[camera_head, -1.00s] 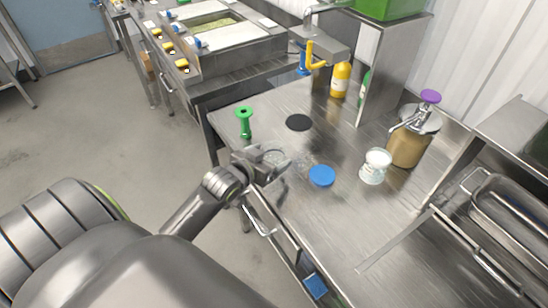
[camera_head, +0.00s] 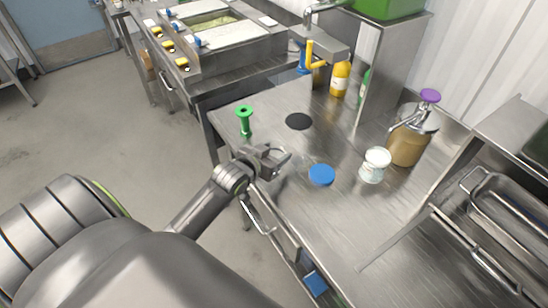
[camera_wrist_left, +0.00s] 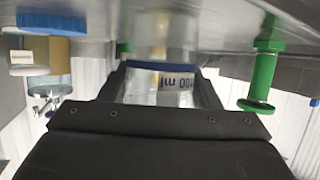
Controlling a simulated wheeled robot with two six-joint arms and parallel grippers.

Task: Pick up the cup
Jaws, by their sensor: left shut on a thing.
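My left gripper (camera_head: 274,161) is near the front left edge of the steel table. In the head view the cup is hard to make out. I cannot tell whether the cup is lifted off the table. My right gripper is not in view.
A blue disc (camera_head: 321,175) lies right of the gripper. A green spool-shaped piece (camera_head: 244,121) stands behind it. A white tub (camera_head: 374,165) and a brown pump jar (camera_head: 408,146) stand farther right. A black disc (camera_head: 299,121) lies behind; the front table area is clear.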

